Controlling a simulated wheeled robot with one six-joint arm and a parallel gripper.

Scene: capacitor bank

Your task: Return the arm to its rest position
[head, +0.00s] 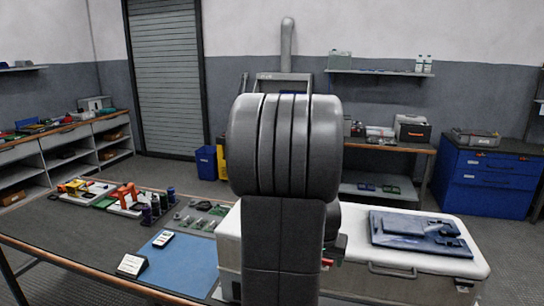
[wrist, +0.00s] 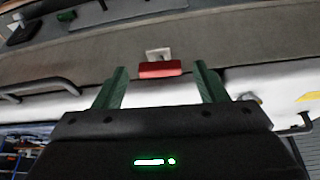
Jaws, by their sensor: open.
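My arm (head: 285,150) stands upright in the middle of the head view and hides what is behind it. My gripper (wrist: 160,88) shows in the wrist view with its two green fingers apart and nothing held between them. A red block (wrist: 160,69) with a pale tab appears just beyond the fingertips, on or in front of a grey-brown surface. I cannot tell how far it is from the fingers.
A workbench (head: 60,225) with tools, dark cylinders (head: 155,208) and a blue mat (head: 180,265) is at left. A white-topped case (head: 455,235) carrying a dark blue item (head: 420,232) stands right of my arm. A blue cabinet (head: 485,185) is farther right, with open floor before it.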

